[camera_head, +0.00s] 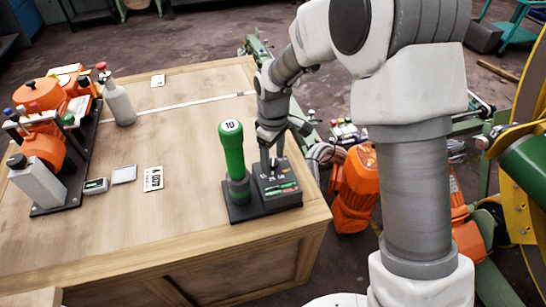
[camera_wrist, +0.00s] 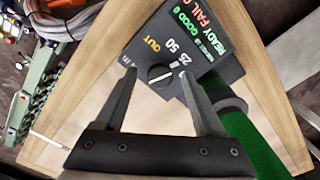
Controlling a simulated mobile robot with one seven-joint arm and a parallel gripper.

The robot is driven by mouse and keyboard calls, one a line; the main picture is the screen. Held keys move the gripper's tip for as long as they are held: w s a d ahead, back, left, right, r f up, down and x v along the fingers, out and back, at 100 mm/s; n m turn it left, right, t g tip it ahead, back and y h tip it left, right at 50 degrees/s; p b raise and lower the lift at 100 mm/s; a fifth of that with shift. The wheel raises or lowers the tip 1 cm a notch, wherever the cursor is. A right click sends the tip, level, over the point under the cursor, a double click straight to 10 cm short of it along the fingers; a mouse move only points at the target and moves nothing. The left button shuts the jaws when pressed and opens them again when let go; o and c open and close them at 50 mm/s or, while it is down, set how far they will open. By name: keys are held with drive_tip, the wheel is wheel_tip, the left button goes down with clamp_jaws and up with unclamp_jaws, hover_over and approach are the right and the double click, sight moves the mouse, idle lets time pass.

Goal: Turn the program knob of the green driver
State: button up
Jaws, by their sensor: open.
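The green driver (camera_head: 233,150) stands upright on a dark base, with "10" on its round white top. Its black panel box (camera_head: 277,191) is at the right of the handle, with small lit text on it. In the wrist view the program knob (camera_wrist: 158,74) is a small dark round knob with a pale line, beside the marks "OUT", "50" and "25" on the panel. My gripper (camera_wrist: 160,80) is open, with its fingers on either side of the knob in that view. Whether the fingers touch the knob or panel cannot be told. The head view shows my gripper (camera_head: 272,165) just above the panel.
The wooden table (camera_head: 180,110) has free room left of the driver. A label card (camera_head: 153,179) lies there. An orange machine (camera_head: 42,125) on a dark base and a grey bottle (camera_head: 118,101) stand at the left. An orange motor (camera_head: 355,190) is beyond the table's right edge.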

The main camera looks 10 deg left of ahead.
clamp_jaws()
drive_tip(key=shift+m, duration=0.4)
drive_tip(key=m+p, duration=0.1)
drive_tip(key=m, duration=0.2)
drive_tip(key=shift+m, duration=2)
unclamp_jaws()
